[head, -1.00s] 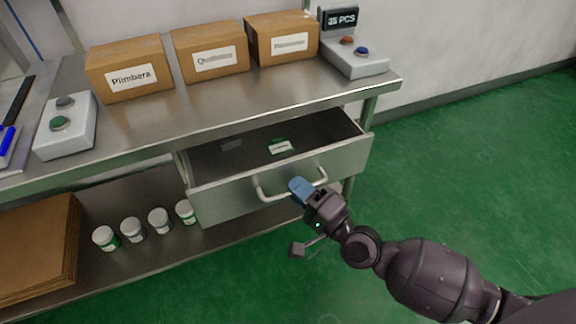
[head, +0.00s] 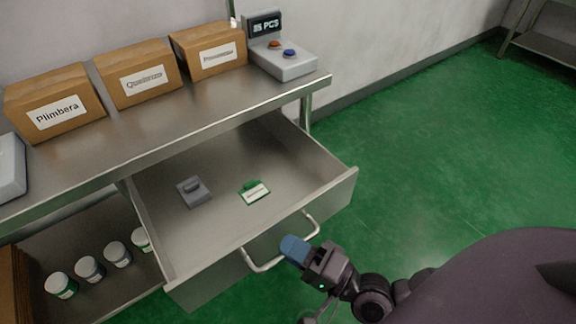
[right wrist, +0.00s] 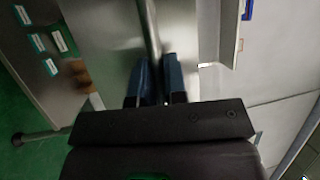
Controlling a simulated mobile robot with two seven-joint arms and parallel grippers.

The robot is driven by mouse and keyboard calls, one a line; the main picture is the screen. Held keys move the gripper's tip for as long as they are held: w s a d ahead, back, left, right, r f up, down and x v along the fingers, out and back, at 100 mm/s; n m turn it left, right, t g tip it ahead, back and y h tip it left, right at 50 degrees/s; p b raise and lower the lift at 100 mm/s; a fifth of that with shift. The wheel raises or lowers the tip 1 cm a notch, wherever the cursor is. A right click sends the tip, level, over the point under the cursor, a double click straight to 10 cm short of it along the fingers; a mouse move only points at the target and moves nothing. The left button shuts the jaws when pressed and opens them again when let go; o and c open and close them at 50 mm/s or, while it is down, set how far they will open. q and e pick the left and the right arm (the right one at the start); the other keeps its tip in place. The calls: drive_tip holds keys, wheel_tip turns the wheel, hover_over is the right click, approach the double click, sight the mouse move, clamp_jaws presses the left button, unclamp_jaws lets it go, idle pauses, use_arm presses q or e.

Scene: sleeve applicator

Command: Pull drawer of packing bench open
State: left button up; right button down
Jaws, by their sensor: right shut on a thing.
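The packing bench's metal drawer (head: 240,150) stands well open in the head view, its floor showing. Its bar handle (head: 268,265) runs along the drawer front. My right gripper (head: 294,249) is at the handle, with its blue fingers shut on the bar. In the right wrist view the blue fingers (right wrist: 158,78) stand on either side of the handle bar (right wrist: 149,30). Inside the drawer lie a grey block-like item (head: 194,191) and a green item with a white label (head: 255,191). My left gripper is not in view.
Several white-lidded jars (head: 90,269) stand on the lower shelf. Green floor (head: 420,110) to the right is clear.

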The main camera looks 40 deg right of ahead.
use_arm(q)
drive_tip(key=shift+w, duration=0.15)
use_arm(e)
drive_tip(key=c, duration=1.2)
unclamp_jaws()
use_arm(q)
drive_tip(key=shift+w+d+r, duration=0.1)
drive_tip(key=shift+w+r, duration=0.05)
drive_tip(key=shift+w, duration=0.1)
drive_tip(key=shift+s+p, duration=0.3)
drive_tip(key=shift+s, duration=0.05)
use_arm(e)
drive_tip(key=v, duration=1)
drive_tip(key=shift+s+d, duration=0.2)
drive_tip(key=shift+s, duration=0.15)
drive_tip(key=shift+f, duration=0.15)
